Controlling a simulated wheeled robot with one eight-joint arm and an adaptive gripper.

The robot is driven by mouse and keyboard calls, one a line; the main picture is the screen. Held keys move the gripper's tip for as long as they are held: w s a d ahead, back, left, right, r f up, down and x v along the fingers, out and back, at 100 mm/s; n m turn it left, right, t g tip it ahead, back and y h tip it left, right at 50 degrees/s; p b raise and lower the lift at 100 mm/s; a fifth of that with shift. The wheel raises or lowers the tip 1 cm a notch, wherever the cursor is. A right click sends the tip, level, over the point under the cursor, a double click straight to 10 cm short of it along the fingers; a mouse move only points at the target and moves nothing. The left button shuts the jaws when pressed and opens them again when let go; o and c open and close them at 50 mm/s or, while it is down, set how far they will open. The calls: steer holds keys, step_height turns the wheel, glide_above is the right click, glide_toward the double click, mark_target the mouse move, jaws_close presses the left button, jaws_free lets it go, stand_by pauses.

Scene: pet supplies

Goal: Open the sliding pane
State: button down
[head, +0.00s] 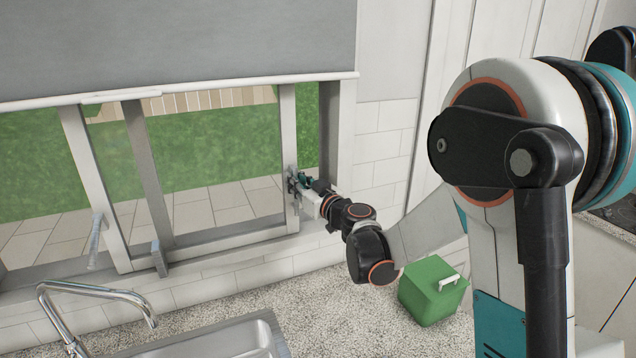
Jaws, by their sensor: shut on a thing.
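The sliding pane (289,128) is a grey-framed glass pane in the window, seen in the head view. A narrow open gap lies between its right upright and the window frame's right side. My gripper (293,183) is at this right upright, at about mid-height, and is shut on the pane there. The fingertips are small and partly hidden, so I cannot tell whether they hold a handle or the upright itself. The pane's left upright (148,165) stands near the upright of another pane (92,180) on the left.
A grey blind (180,40) covers the window's top. Below are a speckled counter (340,310), a sink (225,342) with a chrome tap (95,290), and a green box (432,290) with a white handle under my forearm. Latch-like handles (158,258) stand on the lower frame.

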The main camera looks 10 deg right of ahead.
steer(key=b, duration=0.2)
glide_toward(238, 184)
steer(key=x, duration=0.5)
steer(key=shift+a, duration=0.1)
steer(key=c, duration=1.9)
jaws_free()
steer(key=shift+c, duration=0.2)
steer(key=shift+s, duration=0.1)
steer(key=v, duration=1.2)
